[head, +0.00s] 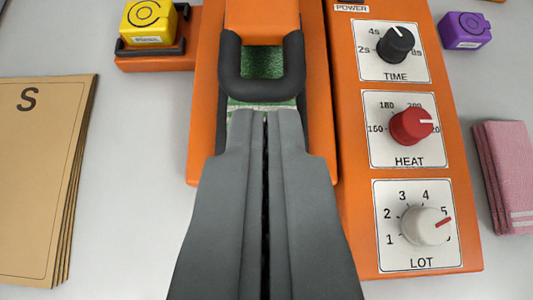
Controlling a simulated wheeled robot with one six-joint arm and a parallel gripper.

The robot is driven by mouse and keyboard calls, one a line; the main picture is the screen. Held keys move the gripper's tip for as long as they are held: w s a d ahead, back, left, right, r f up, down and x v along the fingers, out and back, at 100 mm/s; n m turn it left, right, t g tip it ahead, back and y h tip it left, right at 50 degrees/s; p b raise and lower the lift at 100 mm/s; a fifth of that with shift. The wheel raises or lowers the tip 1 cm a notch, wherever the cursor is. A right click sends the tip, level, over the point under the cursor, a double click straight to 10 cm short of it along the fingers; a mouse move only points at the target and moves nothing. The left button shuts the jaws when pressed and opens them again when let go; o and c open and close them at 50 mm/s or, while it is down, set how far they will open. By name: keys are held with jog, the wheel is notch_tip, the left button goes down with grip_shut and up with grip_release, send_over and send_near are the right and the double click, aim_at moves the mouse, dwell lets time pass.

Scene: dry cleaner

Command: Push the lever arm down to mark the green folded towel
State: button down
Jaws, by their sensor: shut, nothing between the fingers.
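My gripper (262,116) is shut and empty, low in the middle of the head view. Its fingertips lie just below the black U-shaped handle of the lever arm (263,88) in the picture. I cannot tell whether they touch it. The lever arm's orange part (262,20) runs to the top edge. The green folded towel (263,62) shows through the handle's opening and in a strip in front of it. The rest of the towel is hidden by the lever and my gripper. The orange press base (204,130) surrounds it.
An orange panel on the right carries a black TIME knob (396,42), red HEAT knob (410,126) and white LOT knob (427,225).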

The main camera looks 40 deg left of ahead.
jog(key=shift+s+d+r, duration=0.35)
jog(key=shift+s+d, duration=0.05)
jog(key=shift+d, duration=0.05)
jog(key=s+d+r+m+t+h, duration=0.1)
jog(key=s+d+m+t+h, duration=0.6)
jog(key=d, duration=0.6)
jog(key=s+m+t, duration=0.2)
jog(key=s+t, duration=0.1)
jog(key=s, duration=0.1)
jog(key=shift+d+r+m+h, duration=0.15)
jog(key=shift+d+m+h, duration=0.15)
jog(key=shift+m+h, duration=0.1)
jog(key=shift+w, duration=0.1)
dwell(1.9)
